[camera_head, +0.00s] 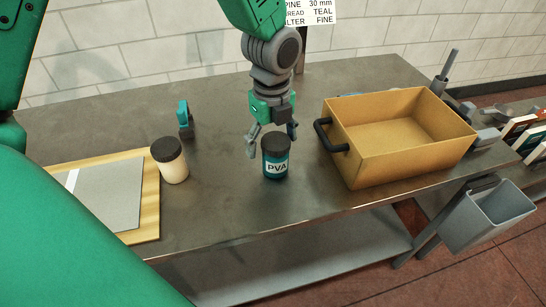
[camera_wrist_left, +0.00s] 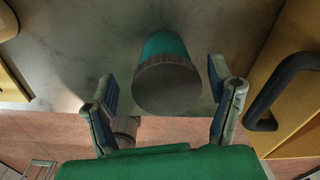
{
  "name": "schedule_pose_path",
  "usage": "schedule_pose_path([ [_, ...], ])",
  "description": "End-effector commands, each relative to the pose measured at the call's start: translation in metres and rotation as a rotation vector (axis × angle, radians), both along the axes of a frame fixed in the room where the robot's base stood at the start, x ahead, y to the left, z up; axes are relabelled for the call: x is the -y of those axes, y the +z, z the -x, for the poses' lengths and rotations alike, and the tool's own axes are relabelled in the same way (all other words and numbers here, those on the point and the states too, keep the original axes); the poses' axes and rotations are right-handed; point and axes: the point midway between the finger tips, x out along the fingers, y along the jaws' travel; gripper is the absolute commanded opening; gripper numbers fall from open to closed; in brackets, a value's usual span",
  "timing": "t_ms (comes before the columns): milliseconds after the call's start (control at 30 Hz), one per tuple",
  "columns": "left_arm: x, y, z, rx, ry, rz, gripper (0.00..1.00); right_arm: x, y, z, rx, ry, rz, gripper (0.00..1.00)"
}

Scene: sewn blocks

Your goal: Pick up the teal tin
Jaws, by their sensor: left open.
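The teal tin (camera_head: 275,167) has a dark lid and a white "PVA" label and stands upright on the metal table. My left gripper (camera_head: 272,143) is just above and behind it, open, with one finger to either side of the lid. In the left wrist view the tin (camera_wrist_left: 167,78) shows its dark lid and part of its teal side between the spread fingers. Gaps show on both sides of the lid, so the fingers are not closed on it. My right gripper is not in view.
A yellow crate (camera_head: 365,168) with a black handle (camera_head: 331,135) stands close on the right. A cream jar (camera_head: 170,160) with a dark lid is on the left, beside a board (camera_head: 148,203). A small teal-and-grey object (camera_head: 185,118) stands behind. Table front is clear.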

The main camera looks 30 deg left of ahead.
Motion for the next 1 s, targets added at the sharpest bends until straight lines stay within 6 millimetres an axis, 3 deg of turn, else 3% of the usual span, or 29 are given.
schedule_pose_path([
  [233, 0.003, -0.038, -0.001, -0.003, -0.002, -0.003, 0.75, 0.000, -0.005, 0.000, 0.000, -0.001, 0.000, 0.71],
  [533, -0.001, -0.044, -0.001, 0.001, 0.000, 0.004, 0.75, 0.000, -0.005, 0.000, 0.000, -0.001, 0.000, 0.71],
  [567, -0.001, -0.044, -0.001, 0.000, 0.000, 0.004, 0.68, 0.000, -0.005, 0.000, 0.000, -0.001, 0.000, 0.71],
  [700, 0.000, -0.043, -0.001, 0.000, -0.001, 0.002, 0.19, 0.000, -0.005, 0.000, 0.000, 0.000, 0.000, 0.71],
  [1000, 0.002, -0.043, -0.001, -0.001, -0.001, 0.000, 0.17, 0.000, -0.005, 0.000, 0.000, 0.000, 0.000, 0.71],
])
